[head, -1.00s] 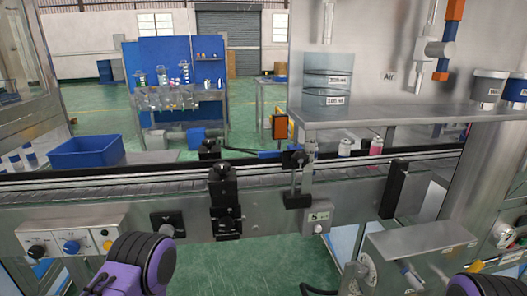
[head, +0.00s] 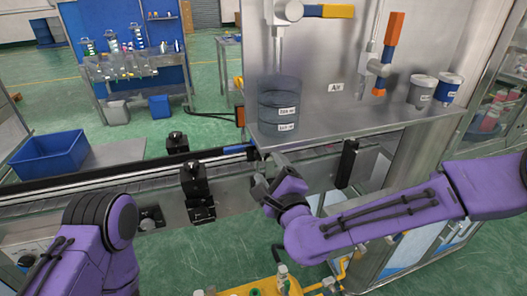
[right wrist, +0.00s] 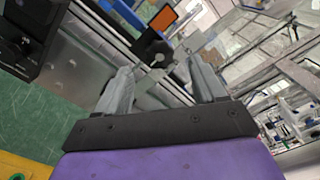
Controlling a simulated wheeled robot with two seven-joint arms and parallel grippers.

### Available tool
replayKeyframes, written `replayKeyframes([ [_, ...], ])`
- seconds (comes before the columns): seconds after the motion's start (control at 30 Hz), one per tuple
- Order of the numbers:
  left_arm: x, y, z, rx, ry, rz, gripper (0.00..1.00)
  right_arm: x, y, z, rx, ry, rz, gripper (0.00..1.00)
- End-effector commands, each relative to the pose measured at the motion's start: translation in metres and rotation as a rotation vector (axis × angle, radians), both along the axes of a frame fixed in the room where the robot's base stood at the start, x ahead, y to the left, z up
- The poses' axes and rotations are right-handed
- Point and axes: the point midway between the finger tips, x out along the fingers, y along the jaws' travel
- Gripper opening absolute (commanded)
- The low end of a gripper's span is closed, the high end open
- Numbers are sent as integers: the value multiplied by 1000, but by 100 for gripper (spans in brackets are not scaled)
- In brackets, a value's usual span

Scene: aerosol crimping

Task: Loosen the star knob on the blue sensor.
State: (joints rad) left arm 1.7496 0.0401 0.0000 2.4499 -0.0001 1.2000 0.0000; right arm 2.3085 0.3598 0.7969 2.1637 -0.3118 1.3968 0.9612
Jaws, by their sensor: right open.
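The blue sensor shows as a blue bar (head: 238,149) behind the conveyor in the head view, and as a blue strip (right wrist: 122,14) at the top of the right wrist view. A dark round knob, apparently the star knob (right wrist: 155,50), sits close to it. My right gripper (head: 268,174) is over the conveyor, right of the blue bar, and hides the knob in the head view. In the right wrist view its two grey fingers (right wrist: 161,72) are apart, with the knob just beyond and between their tips. I see no contact. My left gripper is out of view.
The conveyor rail (head: 100,181) runs across, with black brackets (head: 196,187) left of my right gripper. A steel shelf (head: 340,122) with a clear cylinder (head: 279,105) is close above it. A blue bin (head: 50,152) stands at far left. Yellow piping (head: 245,288) is below.

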Motion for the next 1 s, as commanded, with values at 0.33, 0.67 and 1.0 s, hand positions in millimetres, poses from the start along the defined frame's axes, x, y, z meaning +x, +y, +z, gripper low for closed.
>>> replayKeyframes([
  [0.33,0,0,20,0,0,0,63,52,16,0,-3,2,-1,70],
  [0.67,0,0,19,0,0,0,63,53,17,-2,-4,3,0,50],
  [1.0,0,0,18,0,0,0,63,53,17,-2,-13,0,0,14],
])
